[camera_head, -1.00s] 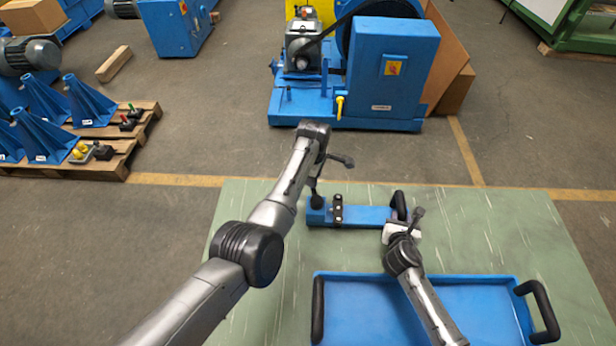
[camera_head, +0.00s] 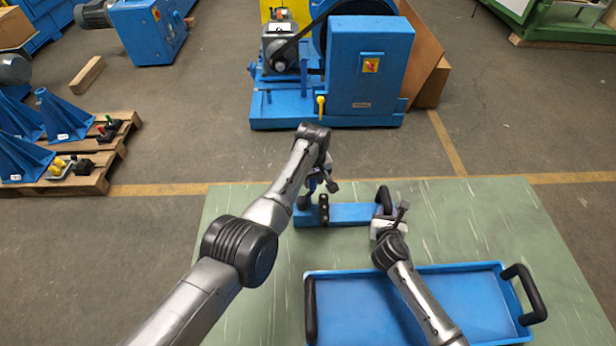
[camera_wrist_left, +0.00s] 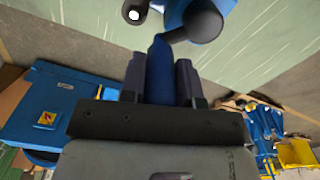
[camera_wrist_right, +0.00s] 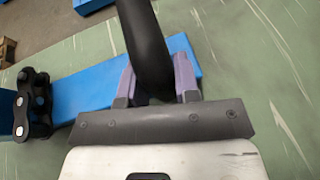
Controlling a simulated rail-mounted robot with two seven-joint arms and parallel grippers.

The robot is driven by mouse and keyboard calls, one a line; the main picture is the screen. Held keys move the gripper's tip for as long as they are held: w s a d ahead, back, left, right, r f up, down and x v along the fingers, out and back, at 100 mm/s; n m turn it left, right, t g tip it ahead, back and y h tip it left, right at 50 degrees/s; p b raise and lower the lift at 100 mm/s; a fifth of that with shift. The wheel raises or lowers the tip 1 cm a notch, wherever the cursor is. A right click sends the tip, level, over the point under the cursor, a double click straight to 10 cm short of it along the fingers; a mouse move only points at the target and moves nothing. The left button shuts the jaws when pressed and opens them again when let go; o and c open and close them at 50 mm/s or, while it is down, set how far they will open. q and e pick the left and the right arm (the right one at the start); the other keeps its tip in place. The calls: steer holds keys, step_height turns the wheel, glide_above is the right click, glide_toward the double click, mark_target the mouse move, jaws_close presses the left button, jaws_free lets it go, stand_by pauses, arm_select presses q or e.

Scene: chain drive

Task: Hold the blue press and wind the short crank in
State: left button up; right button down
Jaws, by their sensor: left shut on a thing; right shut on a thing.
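The blue press (camera_head: 350,213) lies on the green mat, a flat blue bar with a black handle (camera_head: 384,198) at its right end and black chain links (camera_head: 323,210) across its left part. My right gripper (camera_head: 386,222) is shut on that handle; the right wrist view shows the handle (camera_wrist_right: 146,45) between the fingers (camera_wrist_right: 155,88). My left gripper (camera_head: 318,183) is over the press's left end. In the left wrist view its fingers (camera_wrist_left: 160,80) are shut on a dark blue grip (camera_wrist_left: 160,65), apparently the short crank's. A dark arm runs from there to a round black end (camera_wrist_left: 203,22).
A blue tray (camera_head: 490,268) with black handles sits in front of the press on the mat (camera_head: 480,215). A blue machine (camera_head: 370,70) stands behind on the floor. Pallets with blue stands (camera_head: 65,118) are at the left. The mat right of the press is clear.

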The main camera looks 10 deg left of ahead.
steer(key=shift+a, duration=0.1)
arm_select(q)
steer(key=s+d+m, duration=0.1)
steer(key=m, duration=0.2)
steer(key=s+d+m, duration=0.1)
steer(key=m, duration=0.2)
steer(key=s+d+m, duration=0.1)
steer(key=m, duration=0.2)
steer(key=s+m, duration=0.1)
steer(key=m, duration=0.2)
steer(key=shift+s+d+m, duration=0.1)
steer(key=shift+s+m, duration=0.25)
steer(key=shift+m, duration=0.05)
steer(key=s+a+m, duration=0.2)
steer(key=a+m, duration=0.1)
steer(key=m, duration=0.8)
steer(key=s+a+m, duration=0.2)
steer(key=a+m, duration=0.2)
steer(key=m, duration=0.6)
steer(key=shift+s+a+m, duration=0.15)
steer(key=shift+s+m, duration=0.15)
steer(key=shift+m, duration=0.1)
arm_select(e)
steer(key=shift+d, duration=0.2)
